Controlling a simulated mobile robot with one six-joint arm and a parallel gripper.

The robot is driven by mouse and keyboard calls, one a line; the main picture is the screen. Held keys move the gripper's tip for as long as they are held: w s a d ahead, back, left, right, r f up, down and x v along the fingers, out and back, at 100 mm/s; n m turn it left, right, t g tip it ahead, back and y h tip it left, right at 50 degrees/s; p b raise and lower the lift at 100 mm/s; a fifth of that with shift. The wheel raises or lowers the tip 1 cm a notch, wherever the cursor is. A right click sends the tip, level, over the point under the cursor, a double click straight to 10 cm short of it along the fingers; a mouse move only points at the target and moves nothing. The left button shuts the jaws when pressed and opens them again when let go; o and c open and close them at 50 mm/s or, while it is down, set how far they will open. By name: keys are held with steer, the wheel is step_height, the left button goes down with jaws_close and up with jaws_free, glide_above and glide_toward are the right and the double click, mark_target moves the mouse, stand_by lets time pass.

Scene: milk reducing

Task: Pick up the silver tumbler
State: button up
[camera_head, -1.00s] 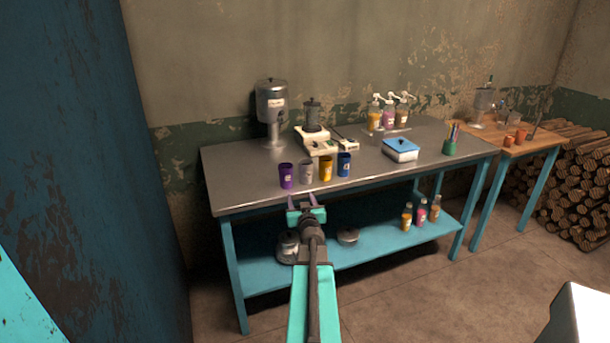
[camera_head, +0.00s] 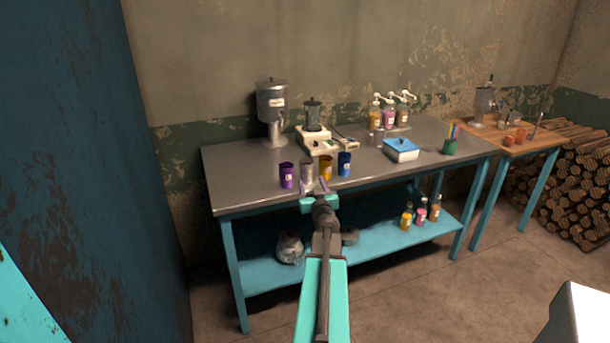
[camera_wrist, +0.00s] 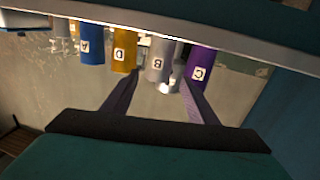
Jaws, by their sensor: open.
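The silver tumbler (camera_head: 307,171) stands near the front edge of the metal table, between a purple tumbler (camera_head: 286,175) and a yellow tumbler (camera_head: 325,168). A blue tumbler (camera_head: 344,164) stands to the right of the yellow one. My gripper (camera_head: 312,189) is open just in front of the silver tumbler, its fingers pointing at the row. In the wrist view the row appears upside down, and the silver tumbler (camera_wrist: 157,62), labelled B, shows ahead between the two fingers (camera_wrist: 160,80). I cannot tell whether the fingers touch any tumbler.
The metal table (camera_head: 235,185) also holds a dispenser (camera_head: 272,108), a white appliance (camera_head: 317,140), pump bottles (camera_head: 389,116), a blue-lidded box (camera_head: 401,149) and a green pen cup (camera_head: 450,146). Bottles (camera_head: 421,213) stand on the lower shelf. The tabletop's middle is clear.

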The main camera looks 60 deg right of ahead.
mark_target(307, 172)
steer(key=shift+x, duration=3.6)
steer(key=shift+p+x, duration=0.4)
steer(key=shift+x, duration=2.15)
steer(key=shift+r, duration=0.1)
steer(key=c, duration=0.8)
